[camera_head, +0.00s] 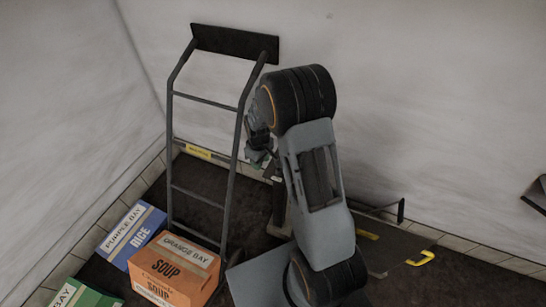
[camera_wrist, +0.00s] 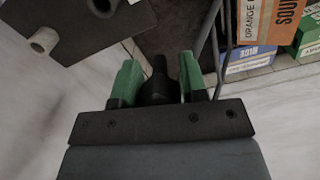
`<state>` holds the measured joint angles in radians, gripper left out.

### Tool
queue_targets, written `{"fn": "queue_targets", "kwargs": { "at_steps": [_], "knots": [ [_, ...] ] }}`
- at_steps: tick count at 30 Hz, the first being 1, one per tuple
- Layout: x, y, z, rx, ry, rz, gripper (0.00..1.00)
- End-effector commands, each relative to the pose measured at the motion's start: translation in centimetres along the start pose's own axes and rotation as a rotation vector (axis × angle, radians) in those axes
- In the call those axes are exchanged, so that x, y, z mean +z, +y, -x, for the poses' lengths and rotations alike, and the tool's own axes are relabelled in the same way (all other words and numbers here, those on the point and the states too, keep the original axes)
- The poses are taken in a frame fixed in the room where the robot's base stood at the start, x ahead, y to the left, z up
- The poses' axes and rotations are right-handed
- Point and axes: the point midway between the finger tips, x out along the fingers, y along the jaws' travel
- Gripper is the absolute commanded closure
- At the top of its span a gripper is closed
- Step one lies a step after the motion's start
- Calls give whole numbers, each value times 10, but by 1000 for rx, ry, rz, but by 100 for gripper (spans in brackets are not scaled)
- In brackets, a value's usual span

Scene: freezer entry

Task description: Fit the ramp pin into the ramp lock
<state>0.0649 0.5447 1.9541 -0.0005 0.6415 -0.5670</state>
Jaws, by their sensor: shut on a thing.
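My gripper (camera_head: 262,150) is raised near the right rail of the metal frame in the head view. In the wrist view its two green fingers (camera_wrist: 158,80) are shut on a dark piece with a narrow neck (camera_wrist: 159,66), which looks like the ramp pin. The far end of this piece is hard to make out against the dark floor. A dark plate with short grey tubes (camera_wrist: 85,28) is at the upper left of the wrist view, apart from the fingers. I cannot tell whether it is the ramp lock. My arm hides part of the head view's middle.
A tall ladder-like metal frame (camera_head: 238,120) stands by the back wall. Blue (camera_head: 122,243), orange (camera_head: 178,262) and green (camera_head: 75,297) boxes stand at lower left. A dark panel with yellow handles (camera_head: 405,250) lies at right, beyond my arm.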

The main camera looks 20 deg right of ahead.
Motion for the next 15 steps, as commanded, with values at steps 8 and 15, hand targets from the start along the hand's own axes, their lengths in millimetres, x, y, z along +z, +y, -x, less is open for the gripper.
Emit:
{"fn": "queue_targets", "kwargs": {
  "at_steps": [8, 15],
  "knots": [
    [22, 24, 7, -1, -1, 700, 89],
    [38, 40, 12, 0, 0, 1189, 89]
  ]
}}
